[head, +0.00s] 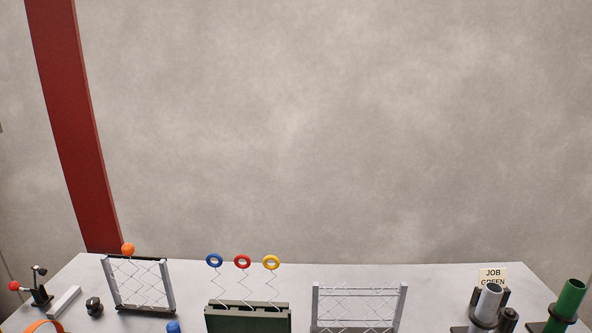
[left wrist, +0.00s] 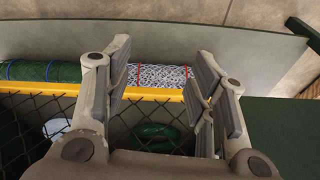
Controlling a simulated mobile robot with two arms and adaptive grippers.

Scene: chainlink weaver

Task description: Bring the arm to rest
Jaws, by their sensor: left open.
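My left gripper (left wrist: 163,62) shows in the left wrist view with its two fingers wide apart and nothing between them. I cannot tell whether the fingers touch any of these. Neither gripper shows in the head view, and my right gripper is in no view.
In the head view a pale table (head: 190,285) carries mesh frames (head: 140,285) (head: 358,307), a dark green rack (head: 248,318) with blue, red and yellow rings, and tubes (head: 488,303) (head: 570,300). In the left wrist view a red-banded mesh roll (left wrist: 162,76) lies behind the bar.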

